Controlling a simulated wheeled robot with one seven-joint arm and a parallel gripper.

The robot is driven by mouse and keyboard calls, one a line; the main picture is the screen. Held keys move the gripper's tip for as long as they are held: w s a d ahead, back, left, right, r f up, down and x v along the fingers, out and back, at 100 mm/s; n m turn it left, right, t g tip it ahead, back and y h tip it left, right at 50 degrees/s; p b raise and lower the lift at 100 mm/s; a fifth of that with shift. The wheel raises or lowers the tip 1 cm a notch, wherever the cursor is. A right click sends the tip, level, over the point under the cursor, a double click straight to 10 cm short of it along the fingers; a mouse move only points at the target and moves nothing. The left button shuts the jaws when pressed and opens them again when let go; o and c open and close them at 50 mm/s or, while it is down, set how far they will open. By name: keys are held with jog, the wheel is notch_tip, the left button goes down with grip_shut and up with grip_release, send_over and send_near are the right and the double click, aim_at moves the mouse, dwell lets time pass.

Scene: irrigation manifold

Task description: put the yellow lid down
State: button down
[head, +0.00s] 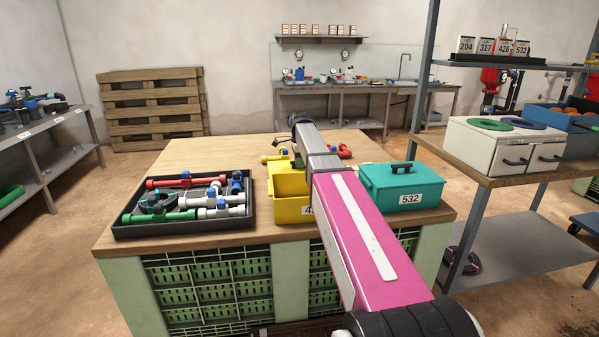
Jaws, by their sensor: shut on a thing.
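A yellow bin (289,207) stands at the middle of the wooden worktable, and its top looks open. Its label begins with a 4; the rest is behind my arm. I cannot make out a yellow lid in this view. My pink and grey arm reaches forward over the table, across the bin's right side. The arm's far end is above the table, behind the bin. My gripper's fingers are hidden behind the arm, so what they hold does not show.
A teal box (380,186) labelled 532, with a black-handled lid on, stands right of the bin. A black tray (181,229) of pipes and valves lies left. Yellow and red fittings (343,151) lie behind. The worktable (190,156) is bare at back left.

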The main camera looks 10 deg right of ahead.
aim_at(300, 170)
jog(key=shift+f, duration=1.9)
jog(key=c, duration=1.1)
grip_release()
jog(key=shift+f, duration=0.1)
notch_tip(300, 170, up, 12)
jog(key=shift+r, duration=0.15)
